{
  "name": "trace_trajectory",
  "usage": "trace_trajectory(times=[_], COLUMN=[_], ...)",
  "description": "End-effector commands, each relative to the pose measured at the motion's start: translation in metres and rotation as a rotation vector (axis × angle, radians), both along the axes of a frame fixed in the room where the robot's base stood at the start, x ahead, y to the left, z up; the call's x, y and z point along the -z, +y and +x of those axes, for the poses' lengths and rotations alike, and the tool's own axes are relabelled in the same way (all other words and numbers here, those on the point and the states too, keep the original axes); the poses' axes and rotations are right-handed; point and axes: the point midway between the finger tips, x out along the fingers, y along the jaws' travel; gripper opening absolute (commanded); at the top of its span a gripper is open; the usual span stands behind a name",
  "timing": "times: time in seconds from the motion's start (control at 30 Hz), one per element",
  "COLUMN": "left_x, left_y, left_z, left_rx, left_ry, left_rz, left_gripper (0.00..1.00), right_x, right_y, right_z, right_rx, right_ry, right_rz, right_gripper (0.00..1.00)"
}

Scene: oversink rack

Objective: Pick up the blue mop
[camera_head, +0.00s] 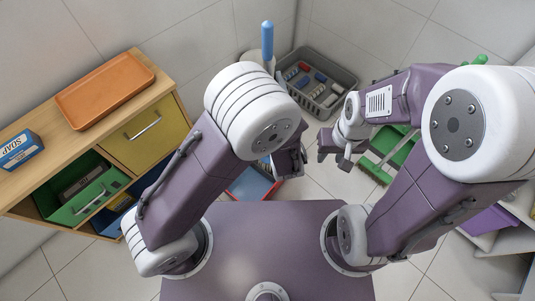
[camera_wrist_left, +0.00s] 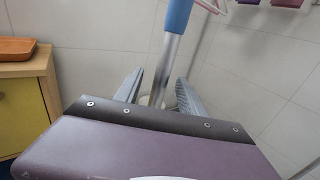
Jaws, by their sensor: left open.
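The blue mop stands upright near the back wall; its blue handle (camera_head: 268,40) rises behind my left arm in the head view. In the left wrist view its blue grip (camera_wrist_left: 178,16) and metal pole (camera_wrist_left: 163,68) show, with the pole between my left fingers in the picture. My left gripper (camera_wrist_left: 159,92) is open; I cannot tell how near the pole is in depth. The mop's lower end is mostly hidden. My right gripper (camera_head: 334,157) looks open and empty, above the floor at right of centre.
A grey crate (camera_head: 345,75) with several small items stands right of the mop. A wooden cabinet (camera_head: 75,140) at left carries an orange tray (camera_head: 105,90) and a soap box (camera_head: 20,150); a green drawer (camera_head: 90,195) sits in it. A green dustpan (camera_head: 385,145) lies beyond my right gripper.

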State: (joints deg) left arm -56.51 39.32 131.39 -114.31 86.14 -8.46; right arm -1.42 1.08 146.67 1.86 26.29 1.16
Motion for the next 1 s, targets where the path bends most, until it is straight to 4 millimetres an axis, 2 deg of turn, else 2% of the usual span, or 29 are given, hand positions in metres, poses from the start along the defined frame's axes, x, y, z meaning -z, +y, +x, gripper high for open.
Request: trace_trajectory(times=[0.1,0.2,0.3,0.47,0.5,0.67,0.93,1.0], left_x=[0.009,0.007,0.005,0.004,0.004,0.004,0.002,-0.004], left_y=[0.004,0.006,0.006,0.006,0.006,0.006,0.006,0.006], left_z=[0.023,0.038,0.045,0.046,0.046,0.046,0.046,0.046], left_rx=[-0.007,-0.005,-0.003,-0.002,-0.002,-0.002,-0.002,-0.002], left_ry=[-0.003,-0.001,-0.001,0.000,0.000,0.000,-0.003,-0.003], left_rz=[-0.004,-0.003,-0.001,0.000,0.000,0.000,-0.002,-0.003], left_gripper=[0.47,0.47,0.47,0.47,0.44,0.00,0.00,0.00], right_x=[0.017,0.019,0.020,0.019,0.019,0.019,0.018,0.014], right_y=[0.000,0.000,0.000,0.000,0.000,0.000,0.000,0.000], right_z=[0.000,0.000,0.000,0.000,0.000,0.000,0.000,0.000], right_rx=[0.000,0.000,0.000,0.000,0.000,0.000,0.000,0.000], right_ry=[0.000,0.001,0.000,0.000,0.000,0.000,0.000,0.000], right_rz=[0.000,0.000,0.000,0.000,0.000,0.000,0.000,0.000], right_gripper=[0.36,0.36,0.36,0.36,0.36,0.36,0.36,0.36])
